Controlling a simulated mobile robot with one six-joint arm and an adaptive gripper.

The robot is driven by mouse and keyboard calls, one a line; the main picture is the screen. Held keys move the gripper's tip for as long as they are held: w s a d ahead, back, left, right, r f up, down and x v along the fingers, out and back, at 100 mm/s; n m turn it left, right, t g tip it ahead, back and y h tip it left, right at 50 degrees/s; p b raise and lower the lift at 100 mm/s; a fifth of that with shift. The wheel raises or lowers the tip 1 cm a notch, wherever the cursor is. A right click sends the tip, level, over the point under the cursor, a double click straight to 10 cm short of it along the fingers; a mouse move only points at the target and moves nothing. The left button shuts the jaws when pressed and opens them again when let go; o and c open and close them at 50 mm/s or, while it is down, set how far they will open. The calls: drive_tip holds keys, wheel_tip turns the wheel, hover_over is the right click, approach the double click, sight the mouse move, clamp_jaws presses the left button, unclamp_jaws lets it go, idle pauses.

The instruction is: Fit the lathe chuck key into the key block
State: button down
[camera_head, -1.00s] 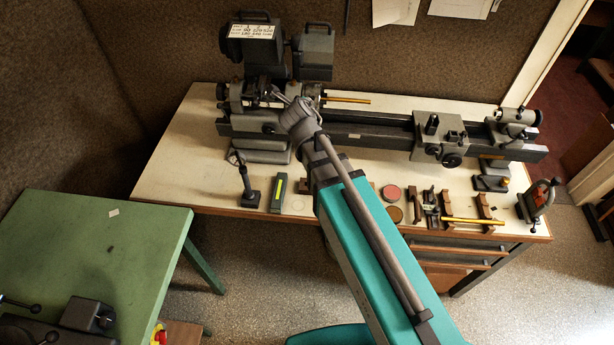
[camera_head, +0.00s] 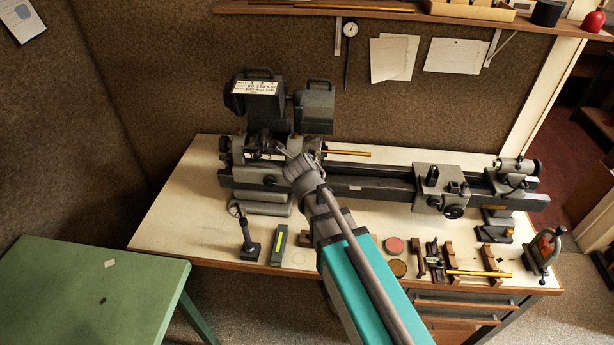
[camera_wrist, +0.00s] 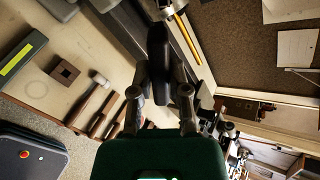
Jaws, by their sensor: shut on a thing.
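My gripper (camera_head: 284,151) is at the headstock end of the lathe, close to the chuck (camera_head: 261,146). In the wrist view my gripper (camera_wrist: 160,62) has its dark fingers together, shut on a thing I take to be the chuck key. The key is hard to make out against the dark fingers and chuck. A small brown square block with a square hole, apparently the key block (camera_wrist: 63,72), lies on the bench well apart from my gripper. In the head view the block (camera_head: 304,239) is partly hidden beside my arm.
The lathe bed (camera_head: 375,180) runs right along the bench (camera_head: 185,205). A box with a yellow-green strip (camera_head: 279,246) and a dial stand (camera_head: 247,238) are left of the block. Tins (camera_head: 394,246) and brown V-shaped supports (camera_head: 490,258) lie right of my arm.

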wheel_tip(320, 180, down, 18)
drive_tip(key=n+g+b, duration=0.5)
drive_tip(key=g+b, duration=0.4)
drive_tip(key=g, duration=0.2)
drive_tip(key=shift+s+n, duration=0.3)
drive_tip(key=shift+s, duration=0.1)
drive_tip(key=shift+f, duration=0.15)
drive_tip(key=shift+f+b, duration=2.65)
drive_tip(key=shift+b, duration=0.25)
drive_tip(key=shift+f+b, duration=2.25)
drive_tip(key=shift+b, duration=0.05)
drive_tip(key=c, duration=0.5)
unclamp_jaws()
drive_tip(key=shift+c, duration=0.2)
